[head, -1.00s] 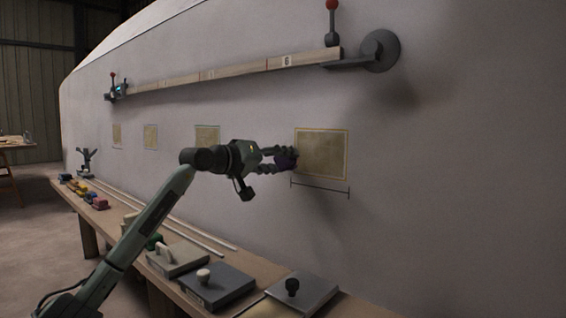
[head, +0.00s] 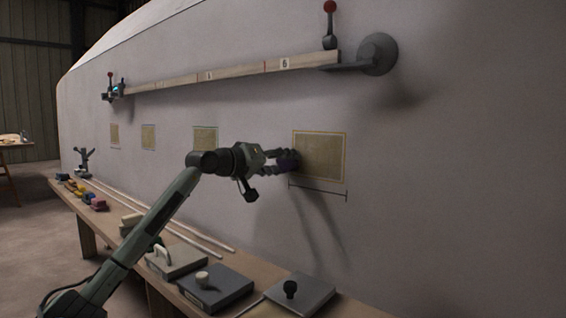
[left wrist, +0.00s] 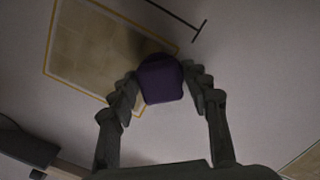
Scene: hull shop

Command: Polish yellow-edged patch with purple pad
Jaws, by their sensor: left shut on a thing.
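The yellow-edged patch (head: 322,153) is a tan rectangle with a thin yellow border on the pale hull wall. It also shows in the left wrist view (left wrist: 90,45). My left gripper (head: 283,160) is shut on the purple pad (left wrist: 160,80). In the head view the pad (head: 290,159) is small, dark and partly hidden by the fingers, at the patch's left edge. In the left wrist view the pad covers part of the patch's border near a corner. I cannot tell whether it touches the surface. My right gripper is not in view.
A bench (head: 150,240) runs along the hull, holding flat blocks with knobs (head: 215,284), rods and small coloured blocks (head: 85,195). A wooden rail (head: 230,75) is fixed above the patch. A dark bracket line (head: 318,191) lies below the patch. Smaller patches (head: 205,139) lie to the left.

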